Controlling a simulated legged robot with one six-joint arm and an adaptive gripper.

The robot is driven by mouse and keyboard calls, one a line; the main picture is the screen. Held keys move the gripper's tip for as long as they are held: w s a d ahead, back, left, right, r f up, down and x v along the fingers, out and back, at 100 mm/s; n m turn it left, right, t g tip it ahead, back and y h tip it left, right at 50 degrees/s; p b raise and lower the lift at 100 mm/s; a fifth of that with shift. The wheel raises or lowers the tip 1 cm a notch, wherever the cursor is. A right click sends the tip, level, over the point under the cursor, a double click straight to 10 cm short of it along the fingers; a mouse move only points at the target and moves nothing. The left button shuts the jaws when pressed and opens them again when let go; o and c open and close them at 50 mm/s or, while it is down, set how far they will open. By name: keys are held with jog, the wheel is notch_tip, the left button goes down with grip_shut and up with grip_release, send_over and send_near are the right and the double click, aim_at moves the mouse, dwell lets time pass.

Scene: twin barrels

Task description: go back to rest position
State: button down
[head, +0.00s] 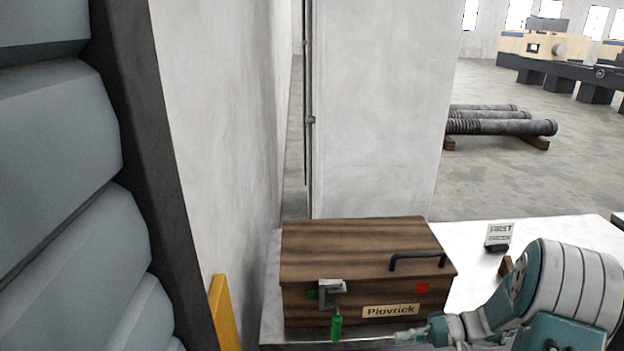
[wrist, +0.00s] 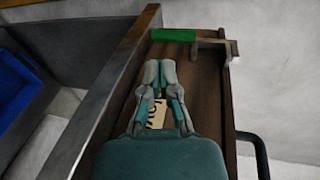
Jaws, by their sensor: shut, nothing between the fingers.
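My gripper (head: 402,336) is at the lower right of the head view, in front of a brown wooden box (head: 350,250) labelled "Plovrick". In the wrist view my gripper (wrist: 159,66) has its fingers together and empty, over the box's front face (wrist: 205,95). The label (wrist: 157,113) shows partly between the finger links. A metal latch (head: 330,287) with a green handle (head: 336,328) sits on the box front, left of my gripper; the green handle (wrist: 172,35) lies beyond the fingertips in the wrist view. The lid looks closed. I cannot tell whether the fingers touch the box.
The box stands on a white table (head: 470,245). A black handle (head: 418,260) rises from its lid. A small sign (head: 499,235) stands at right. A wall and pillar (head: 380,110) are behind. Dark pipes (head: 500,126) lie farther off. A blue thing (wrist: 14,85) shows at the wrist view's left.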

jog(key=s+a+r+t+h, duration=0.2)
jog(key=s+a+r+h, duration=0.1)
jog(key=s+r+h, duration=0.4)
jog(key=s+a+r+n+t+h, duration=0.1)
jog(key=s+a+r+t+h, duration=0.1)
jog(key=s+r+h, duration=0.6)
jog(key=shift+s+a+r+t, duration=0.3)
jog(key=shift+s+a+r, duration=0.4)
jog(key=shift+s+r, duration=0.85)
jog(key=shift+f, duration=0.1)
